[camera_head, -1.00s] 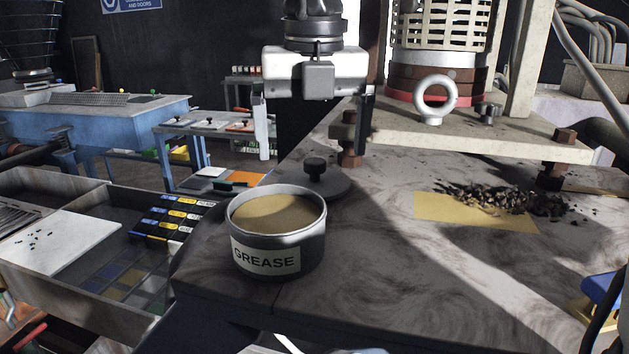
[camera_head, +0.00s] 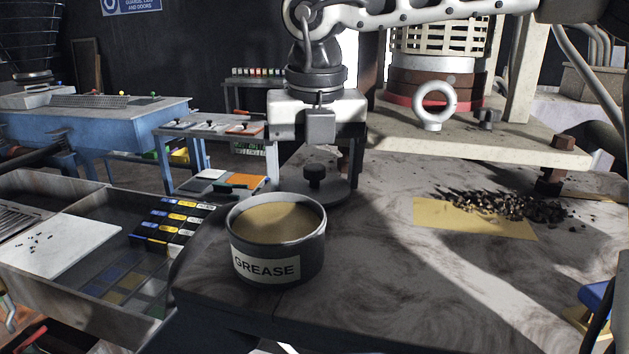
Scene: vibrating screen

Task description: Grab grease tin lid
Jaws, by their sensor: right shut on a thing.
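The grease tin (camera_head: 279,240) stands open on the dark worktop, full of tan grease, its GREASE label facing me. Its lid (camera_head: 335,192), a dark grey disc with a round knob on top, is just behind the tin at the right. My left gripper is not in view.
A yellow sheet (camera_head: 470,219) with dark grit lies to the right on the worktop (camera_head: 400,285). The machine with a metal ring (camera_head: 434,103) stands behind. An open drawer (camera_head: 100,270) with coloured items is at the left.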

